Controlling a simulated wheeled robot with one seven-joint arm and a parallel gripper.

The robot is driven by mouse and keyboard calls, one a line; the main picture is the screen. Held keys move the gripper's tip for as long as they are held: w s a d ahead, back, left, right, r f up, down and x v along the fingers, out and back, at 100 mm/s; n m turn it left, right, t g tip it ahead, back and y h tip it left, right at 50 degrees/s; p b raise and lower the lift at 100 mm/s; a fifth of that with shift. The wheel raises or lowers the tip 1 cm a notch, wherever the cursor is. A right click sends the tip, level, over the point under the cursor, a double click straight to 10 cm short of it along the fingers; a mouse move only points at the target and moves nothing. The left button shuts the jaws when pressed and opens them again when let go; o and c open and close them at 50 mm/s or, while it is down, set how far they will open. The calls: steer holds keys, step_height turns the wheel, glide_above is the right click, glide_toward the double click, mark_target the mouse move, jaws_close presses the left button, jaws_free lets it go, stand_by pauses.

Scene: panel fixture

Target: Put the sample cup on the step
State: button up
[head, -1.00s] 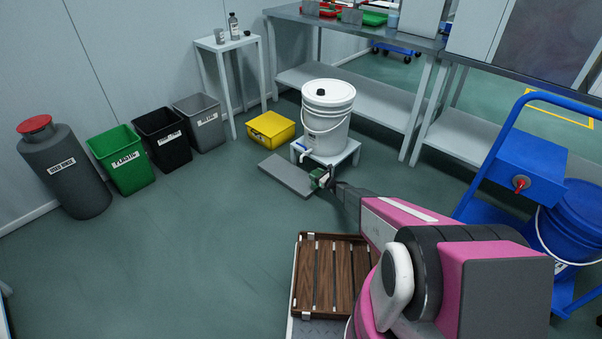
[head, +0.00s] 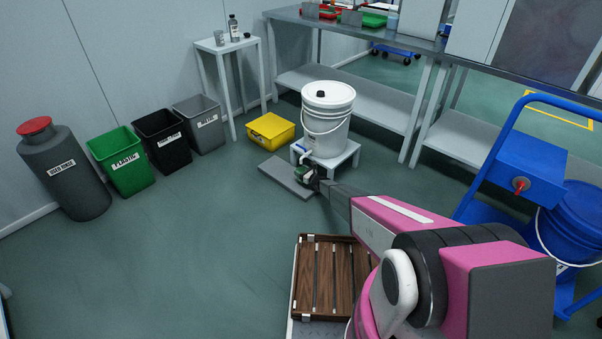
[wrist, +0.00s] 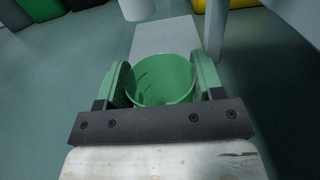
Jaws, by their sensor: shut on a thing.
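The sample cup (wrist: 160,82) is a green, open-topped cup. In the wrist view it sits between the two green-padded fingers of my gripper (wrist: 162,85), which is shut on it. The cup looks upright, and no contents can be made out. The step (head: 282,174) is a low, flat grey slab on the floor in front of the white stand. It also shows in the wrist view (wrist: 165,38), running away behind the cup. In the head view my gripper (head: 306,176) is at the slab's right end; the gap between cup and slab cannot be judged.
A white bucket (head: 328,118) with a spigot (head: 303,151) stands on a small white stand (head: 345,158), close to my gripper. A yellow bin (head: 270,133) is behind the slab. A wooden slatted crate (head: 326,278) is in front.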

steer(key=shift+f, duration=0.3)
steer(key=o, duration=0.9)
steer(key=shift+r, duration=0.15)
